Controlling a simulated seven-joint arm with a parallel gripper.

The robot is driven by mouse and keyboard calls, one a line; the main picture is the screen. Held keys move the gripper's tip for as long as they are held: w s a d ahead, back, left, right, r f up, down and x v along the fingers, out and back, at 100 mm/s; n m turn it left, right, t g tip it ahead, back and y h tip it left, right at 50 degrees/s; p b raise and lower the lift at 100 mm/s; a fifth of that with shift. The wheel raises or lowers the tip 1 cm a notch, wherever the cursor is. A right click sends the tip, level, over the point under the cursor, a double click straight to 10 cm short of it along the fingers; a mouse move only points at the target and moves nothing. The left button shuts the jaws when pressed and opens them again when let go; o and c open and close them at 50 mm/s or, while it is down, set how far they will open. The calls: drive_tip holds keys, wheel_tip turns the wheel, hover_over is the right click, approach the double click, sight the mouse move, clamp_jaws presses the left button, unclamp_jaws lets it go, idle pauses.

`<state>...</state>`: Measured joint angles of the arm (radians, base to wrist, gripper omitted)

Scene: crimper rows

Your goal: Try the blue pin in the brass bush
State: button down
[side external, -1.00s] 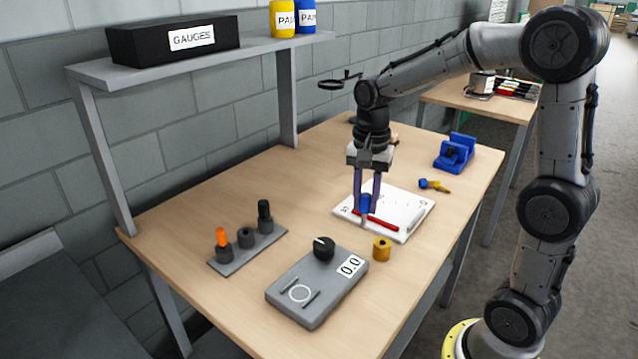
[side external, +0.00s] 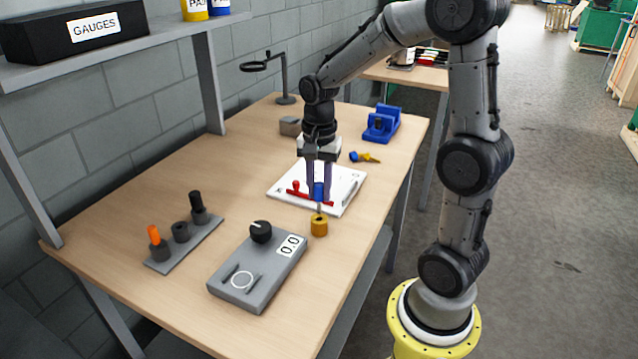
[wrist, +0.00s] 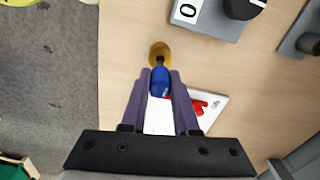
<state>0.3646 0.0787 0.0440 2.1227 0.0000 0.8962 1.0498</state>
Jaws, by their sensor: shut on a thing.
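My gripper (side external: 319,194) is shut on the blue pin (side external: 319,188), which hangs upright between the two purple fingers. The pin's thin grey tip points down at the brass bush (side external: 319,227), a short gold cylinder standing on the table in front of the white sheet. In the wrist view the blue pin (wrist: 159,82) sits between the fingertips and overlaps the near side of the brass bush (wrist: 160,51). The tip is at or just above the bush's top; I cannot tell whether it has entered the hole, which the pin partly hides.
A grey gauge box (side external: 258,268) with a black knob stands front left of the bush. A grey rack (side external: 184,244) with black and orange-topped pieces lies further left. A red tool (side external: 300,192) lies on the white sheet (side external: 345,183). A blue fixture (side external: 381,124) stands behind.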

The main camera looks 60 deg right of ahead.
sight(319, 199)
drive_tip(key=shift+f, duration=1.85)
idle(2.1)
idle(0.7)
drive_tip(key=shift+r, duration=3.6)
